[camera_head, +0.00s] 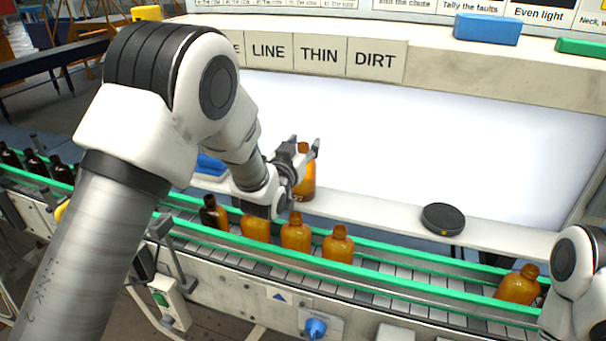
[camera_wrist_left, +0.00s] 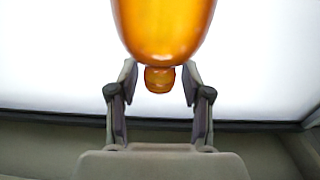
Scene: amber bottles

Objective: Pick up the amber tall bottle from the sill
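The amber tall bottle (camera_head: 308,182) stands upright on the white sill (camera_head: 365,209), partly hidden behind my left gripper (camera_head: 305,149). In the left wrist view the bottle (camera_wrist_left: 163,25) fills the top middle, its neck end (camera_wrist_left: 159,79) between the two fingertips. My left gripper (camera_wrist_left: 160,85) is open there, with a gap visible on each side of the neck, so it does not grip it. My right arm shows at the right edge of the head view; its gripper is out of view.
Amber bottles (camera_head: 295,235) and a dark one (camera_head: 213,213) stand on the green-railed conveyor (camera_head: 400,268) in front of the sill. Another amber bottle (camera_head: 518,287) is near my right arm. A black round puck (camera_head: 443,218) lies on the sill. A lit white panel (camera_head: 430,140) stands behind.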

